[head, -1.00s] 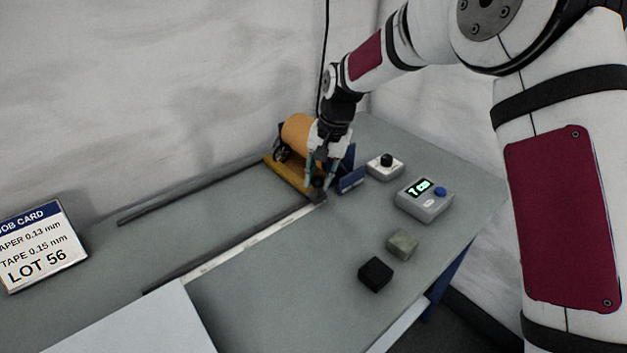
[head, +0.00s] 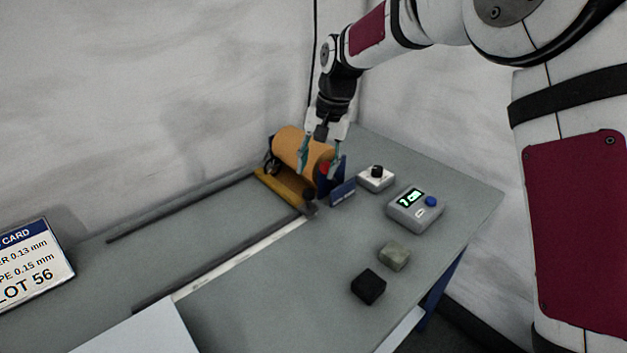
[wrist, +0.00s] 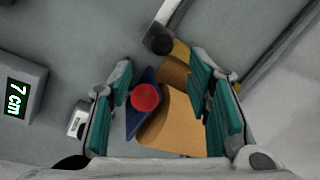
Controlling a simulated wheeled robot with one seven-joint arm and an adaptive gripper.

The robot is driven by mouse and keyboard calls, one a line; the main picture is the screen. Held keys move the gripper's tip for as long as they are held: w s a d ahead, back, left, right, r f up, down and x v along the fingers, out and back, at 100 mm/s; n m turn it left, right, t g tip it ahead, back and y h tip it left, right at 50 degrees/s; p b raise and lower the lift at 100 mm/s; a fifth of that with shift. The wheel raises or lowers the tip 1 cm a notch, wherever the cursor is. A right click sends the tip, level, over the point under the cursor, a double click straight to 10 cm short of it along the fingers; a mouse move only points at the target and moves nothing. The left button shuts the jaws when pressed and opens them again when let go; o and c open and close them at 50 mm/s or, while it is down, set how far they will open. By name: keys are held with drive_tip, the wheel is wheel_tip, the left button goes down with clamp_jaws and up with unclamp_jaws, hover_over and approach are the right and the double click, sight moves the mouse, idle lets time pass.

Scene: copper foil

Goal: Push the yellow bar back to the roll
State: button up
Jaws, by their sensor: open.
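The yellow bar (head: 278,188) lies across the rails right in front of the orange-copper roll (head: 298,148); I cannot tell whether they touch. A dark round knob (head: 309,195) is at the bar's right end. In the wrist view the fingers (wrist: 160,82) spread either side of a red round knob (wrist: 145,97) and part of the roll (wrist: 180,128). The bar (wrist: 182,54) shows there only in part, behind the right finger.
A blue bracket (head: 341,191) stands at the roll's right end. A small dial box (head: 375,180) and a grey display box reading 7 cm (head: 415,209) sit to the right. A black cube (head: 368,287) and a grey-green cube (head: 394,256) lie nearer. The surface between the rails is clear.

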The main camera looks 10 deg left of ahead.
drive_tip(key=shift+d+r, duration=0.25)
drive_tip(key=shift+r, duration=0.9)
drive_tip(key=shift+d+r, duration=0.2)
drive_tip(key=shift+r, duration=0.9)
drive_tip(key=s+d+r+n+t+h+p, duration=0.1)
drive_tip(key=s+d+r+t, duration=0.1)
drive_tip(key=s+d+r, duration=1.15)
drive_tip(key=s+d+f, duration=0.1)
drive_tip(key=s+d, duration=0.2)
drive_tip(key=s, duration=0.4)
drive_tip(key=s+d+f+t+p, duration=0.1)
drive_tip(key=s+d, duration=0.3)
drive_tip(key=s, duration=0.4)
drive_tip(key=s+d+f+h+p, duration=0.1)
drive_tip(key=s+d, duration=0.3)
drive_tip(key=s, duration=0.4)
drive_tip(key=shift+s+f+n+t, duration=0.2)
drive_tip(key=shift+f+n+t, duration=0.15)
drive_tip(key=shift+f, duration=0.55)
